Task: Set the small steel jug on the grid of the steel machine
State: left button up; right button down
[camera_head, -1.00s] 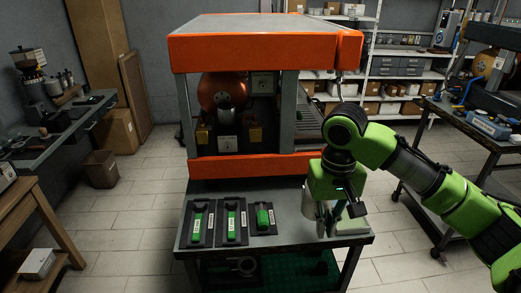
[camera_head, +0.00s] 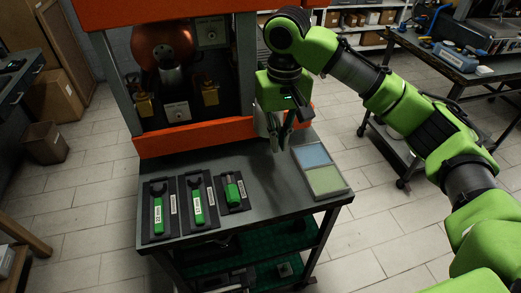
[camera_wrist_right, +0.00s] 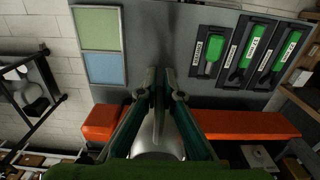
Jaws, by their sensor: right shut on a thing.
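My right gripper (camera_head: 278,135) is shut on the small steel jug, close to the orange lower bar of the machine frame. In the right wrist view the steel jug (camera_wrist_right: 160,138) shows as a smooth silver body between the fingers (camera_wrist_right: 160,95) of that gripper, partly hidden by them. In the head view the jug is mostly hidden by the gripper, and its height above the table is hard to tell. A large orange-framed machine (camera_head: 205,138) with a copper boiler stands behind the table. No grid is clearly visible on it. My left gripper is not in view.
The dark metal table (camera_head: 255,185) carries several black trays with green-handled tools (camera_head: 197,205) at left. A tray with blue and green pads (camera_head: 322,168) lies at right. Between them the top is clear. A bench with a grey machine (camera_head: 490,38) stands at far right.

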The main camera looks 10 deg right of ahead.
jog(key=p, duration=0.1)
send_near(277, 186)
notch_tip(277, 186, down, 6)
jog(key=shift+r+p, duration=0.25)
jog(key=shift+p, duration=0.5)
jog(key=shift+f, duration=0.3)
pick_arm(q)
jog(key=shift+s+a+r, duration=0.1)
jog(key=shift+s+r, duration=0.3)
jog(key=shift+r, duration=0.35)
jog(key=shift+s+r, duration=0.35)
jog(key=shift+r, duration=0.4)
pick_arm(e)
jog(key=shift+f, duration=0.1)
jog(key=c, duration=2.2)
grip_release()
